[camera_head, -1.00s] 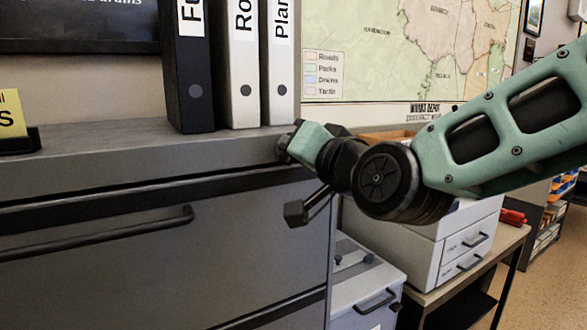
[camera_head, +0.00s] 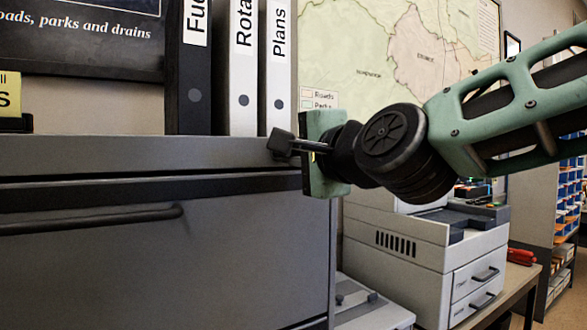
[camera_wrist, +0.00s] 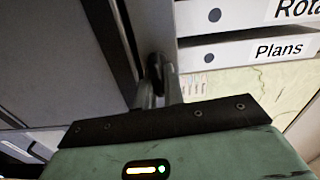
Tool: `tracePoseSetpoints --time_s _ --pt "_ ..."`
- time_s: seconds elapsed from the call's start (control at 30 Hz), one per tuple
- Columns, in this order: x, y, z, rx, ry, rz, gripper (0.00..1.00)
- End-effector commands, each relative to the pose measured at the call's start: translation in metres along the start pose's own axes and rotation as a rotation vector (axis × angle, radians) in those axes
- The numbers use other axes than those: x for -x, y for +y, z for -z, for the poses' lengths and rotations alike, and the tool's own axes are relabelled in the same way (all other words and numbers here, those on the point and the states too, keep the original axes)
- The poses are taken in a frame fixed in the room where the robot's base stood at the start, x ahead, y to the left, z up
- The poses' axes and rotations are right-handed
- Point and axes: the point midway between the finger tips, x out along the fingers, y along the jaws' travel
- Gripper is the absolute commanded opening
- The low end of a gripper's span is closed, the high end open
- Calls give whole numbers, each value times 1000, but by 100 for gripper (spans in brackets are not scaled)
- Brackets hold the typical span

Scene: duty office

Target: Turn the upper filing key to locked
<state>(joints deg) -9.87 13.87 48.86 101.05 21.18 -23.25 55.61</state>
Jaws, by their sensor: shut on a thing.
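My gripper (camera_wrist: 159,92) is shut on a small dark thing at the edge of the grey filing cabinet (camera_head: 110,255) in the wrist view. This looks like the upper filing key (camera_wrist: 155,67), mostly hidden between the fingertips. The upper drawer looks closed, with a dark bar handle (camera_head: 95,220).
A black binder (camera_head: 188,75) and two white binders, one labelled Plans (camera_head: 278,70), stand on the cabinet top close to my gripper. A grey printer (camera_head: 425,245) stands to the right, below my arm. A map (camera_head: 365,55) hangs behind.

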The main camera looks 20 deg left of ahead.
Motion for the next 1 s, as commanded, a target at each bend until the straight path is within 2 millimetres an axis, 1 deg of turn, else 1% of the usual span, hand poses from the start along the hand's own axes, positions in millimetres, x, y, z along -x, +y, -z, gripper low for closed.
tracePoseSetpoints --time_s 0.03,0.3,0.73,0.8,0.83,1.0 --pt "0 3 1 -20 1 0 0" --pt "0 2 1 -83 2 -1 0" --pt "0 2 1 -92 2 -1 0" --pt "0 2 1 -92 2 -1 24" --pt "0 2 1 -92 2 -1 32" --pt "0 1 1 -91 1 -1 32"
